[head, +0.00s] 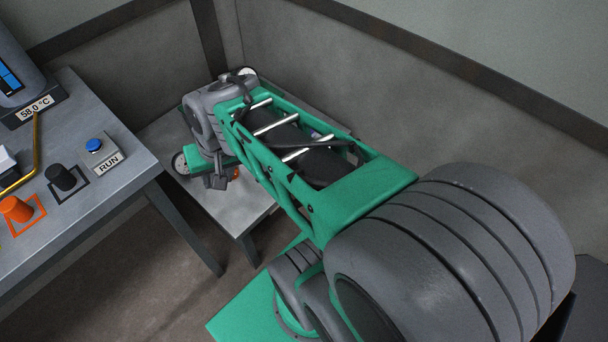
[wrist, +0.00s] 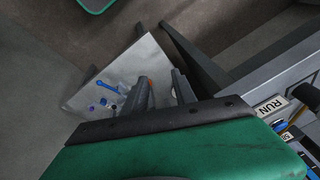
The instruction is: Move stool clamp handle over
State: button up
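A low grey stool (head: 240,208) stands in the corner, partly covered by my arm; its pale top (wrist: 150,58) shows in the wrist view. A blue handle (wrist: 106,87) lies across the stool top in the wrist view, with several small round blue parts near it. Which clamp part it belongs to, I cannot tell. In the head view my arm hides most of this area. My gripper (wrist: 160,90) is over the stool top, its two dark fingers apart with nothing seen between them. The handle is left of the fingers. A small orange spot shows beside the left finger.
A grey bench (head: 105,195) on the left carries a RUN box (head: 100,156) with a blue button, a black knob (head: 66,177), an orange knob (head: 15,209), a yellow rod (head: 35,150) and a 58.0 °C display. Walls close in behind the stool. Bare floor shows between bench and stool.

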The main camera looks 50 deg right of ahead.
jog(key=w+d+f+m+t+y+b, duration=0.1)
jog(key=d+f+m+t+b, duration=0.1)
jog(key=d+f+m+b, duration=0.8)
jog(key=w+d+f+m+t+y+b, duration=0.15)
jog(key=d+f+m+b, duration=0.4)
jog(key=f, duration=0.75)
jog(key=s+d+f+m+t+h+b, duration=0.1)
jog(key=s+d+f+m+t+b, duration=0.1)
jog(key=d+m, duration=0.4)
jog(key=s+d+f+m+t+h+b, duration=0.1)
jog(key=s+d+f+m+t+b, duration=0.1)
jog(key=d+m, duration=0.5)
jog(key=f+m+t, duration=0.1)
jog(key=m, duration=0.2)
jog(key=shift+s+f+t+h, duration=0.35)
jog(key=shift+f, duration=0.05)
jog(key=b+x, duration=0.7)
jog(key=shift+w, duration=0.3)
jog(key=shift+c, duration=0.7)
grip_shut()
jog(key=shift+w+r+p, duration=0.35)
jog(key=shift+r+p, duration=0.45)
jog(key=shift+p, duration=0.55)
jog(key=shift+w+r+p, duration=0.35)
jog(key=shift+r+p, duration=0.5)
jog(key=shift+p, duration=0.45)
